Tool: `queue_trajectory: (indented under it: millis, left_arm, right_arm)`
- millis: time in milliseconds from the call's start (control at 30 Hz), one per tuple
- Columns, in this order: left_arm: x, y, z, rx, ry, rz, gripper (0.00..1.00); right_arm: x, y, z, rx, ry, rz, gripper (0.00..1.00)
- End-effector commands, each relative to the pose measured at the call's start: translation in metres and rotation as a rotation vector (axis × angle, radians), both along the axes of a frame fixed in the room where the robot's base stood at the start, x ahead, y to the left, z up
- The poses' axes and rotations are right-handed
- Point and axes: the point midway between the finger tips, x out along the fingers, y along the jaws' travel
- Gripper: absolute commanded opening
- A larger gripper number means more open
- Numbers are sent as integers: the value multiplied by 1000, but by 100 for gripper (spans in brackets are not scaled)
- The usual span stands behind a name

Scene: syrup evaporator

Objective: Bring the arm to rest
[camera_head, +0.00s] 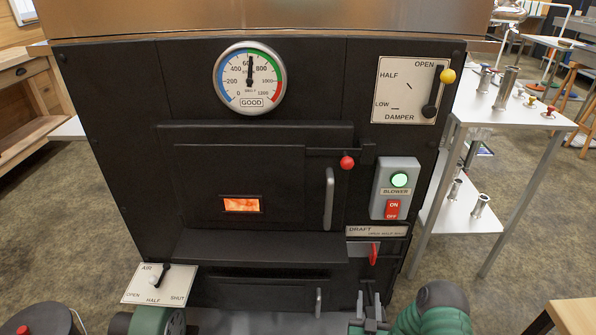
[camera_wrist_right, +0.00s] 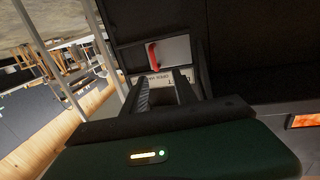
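My right gripper (camera_head: 369,302) is low in front of the black evaporator front, below the draft plate (camera_head: 376,231) and its red handle (camera_head: 373,255). In the right wrist view its two fingers (camera_wrist_right: 163,88) stand apart with nothing between them, and the red handle (camera_wrist_right: 152,55) shows beyond the tips. I cannot tell exactly how far the fingers are from it. Green links of my left arm (camera_head: 150,320) show at the bottom left; the left gripper does not show.
The firebox door (camera_head: 240,190) is shut, with a glowing window. The gauge (camera_head: 250,80) reads in the green-labelled GOOD state. The damper lever (camera_head: 430,110), lit blower switch (camera_head: 395,188) and air lever (camera_head: 159,277) are on the front. A white side table (camera_head: 515,110) stands right.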

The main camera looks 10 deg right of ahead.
Motion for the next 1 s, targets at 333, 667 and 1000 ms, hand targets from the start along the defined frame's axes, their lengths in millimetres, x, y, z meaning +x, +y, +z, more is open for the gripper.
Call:
queue_trajectory:
  millis: [333, 667, 1000]
  left_arm:
    - [0, 0, 0, 0, 0, 0, 36]
    - [0, 0, 0, 0, 0, 0, 36]
    - [1, 0, 69, 0, -2, 0, 36]
  right_arm:
    - [22, 84, 55, 89, 604, 367, 34]
    - [-111, 117, 111, 199, 1101, 364, 34]
    - [-183, 126, 200, 266, 1288, 334, 34]
